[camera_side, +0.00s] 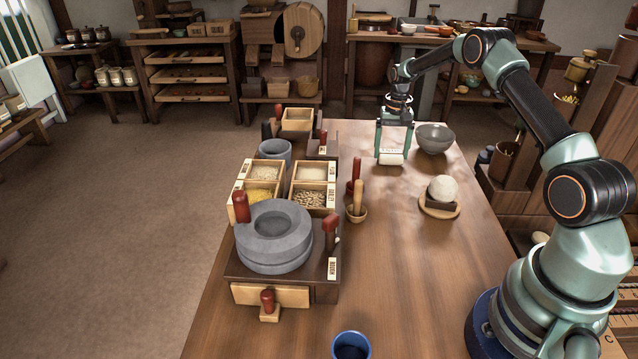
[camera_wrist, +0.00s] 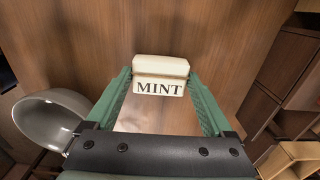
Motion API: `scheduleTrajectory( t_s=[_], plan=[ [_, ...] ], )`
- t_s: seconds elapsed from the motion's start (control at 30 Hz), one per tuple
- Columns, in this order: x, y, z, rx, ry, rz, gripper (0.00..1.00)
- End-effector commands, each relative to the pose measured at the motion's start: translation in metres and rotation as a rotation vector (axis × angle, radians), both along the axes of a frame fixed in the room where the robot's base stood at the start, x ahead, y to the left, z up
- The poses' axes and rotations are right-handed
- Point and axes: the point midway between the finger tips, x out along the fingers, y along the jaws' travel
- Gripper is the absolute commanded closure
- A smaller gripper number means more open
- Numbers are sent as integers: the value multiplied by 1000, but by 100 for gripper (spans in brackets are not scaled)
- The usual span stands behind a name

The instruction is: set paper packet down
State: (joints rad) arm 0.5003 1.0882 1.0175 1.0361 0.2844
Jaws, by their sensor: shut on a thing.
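A cream paper packet (camera_wrist: 160,70) labelled MINT sits between the two green fingertips of my gripper (camera_wrist: 158,88) in the wrist view. The fingers are shut on its two sides. In the side view my gripper (camera_side: 392,154) points down at the far part of the wooden table (camera_side: 430,260), with the packet (camera_side: 391,158) at its tips. The packet is low over the tabletop; I cannot tell whether it touches the wood.
A grey bowl (camera_side: 434,138) stands close to the right of my gripper; it also shows at left in the wrist view (camera_wrist: 48,118). A stone quern (camera_side: 274,236) and spice boxes (camera_side: 262,172) stand at left. A dough ball (camera_side: 443,188) sits on a round board.

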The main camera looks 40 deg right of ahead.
Motion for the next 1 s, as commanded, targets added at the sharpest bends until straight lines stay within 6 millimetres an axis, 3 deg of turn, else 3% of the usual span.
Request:
scheduleTrajectory(
  t_s=[0.37,0.4,0.43,0.77,1.0],
  plan=[
    [0,0,-4,-1,-1,0,67],
    [0,0,-4,-1,-1,0,2],
    [0,0,-4,-1,-1,0,0],
    [1,0,3,-1,-3,0,0],
    [1,-1,43,-3,-4,0,0]
  ],
)
